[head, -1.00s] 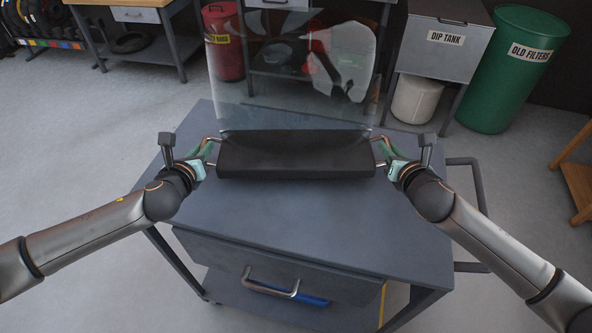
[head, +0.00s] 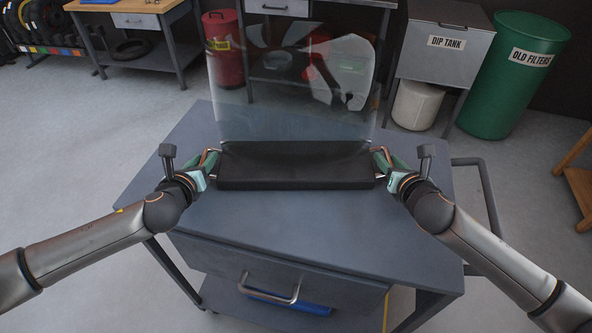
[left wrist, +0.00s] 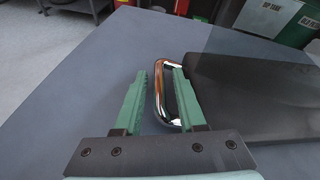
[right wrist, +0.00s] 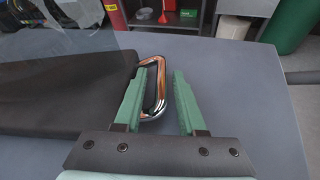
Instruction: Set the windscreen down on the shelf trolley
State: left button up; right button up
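The windscreen (head: 290,105) is a clear upright sheet on a long black base (head: 295,170), with a metal handle at each end. Its base appears to rest on the grey top of the shelf trolley (head: 300,225). My left gripper (head: 209,164) is at the left handle; in the left wrist view its fingers (left wrist: 155,90) stand apart with the handle (left wrist: 162,95) between them. My right gripper (head: 383,162) is at the right handle; in the right wrist view its fingers (right wrist: 163,90) stand apart around that handle (right wrist: 156,95). Both grippers are open.
The trolley has a drawer (head: 275,270), a lower shelf with a blue item (head: 290,302), and a push rail (head: 485,190) on the right. Behind stand workbenches, a red bin (head: 224,45), the dip tank (head: 445,50) and a green old-filters barrel (head: 512,75). The trolley top in front of the base is bare.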

pick_arm(q)
jog(key=shift+o, duration=0.4)
pick_arm(e)
jog(key=shift+o, duration=0.4)
pick_arm(q)
jog(key=shift+s, duration=0.1)
jog(key=shift+s, duration=0.2)
jog(key=v, duration=1.1)
jog(key=shift+s+r, duration=0.15)
pick_arm(e)
jog(key=shift+d, duration=0.1)
jog(key=v, duration=1.2)
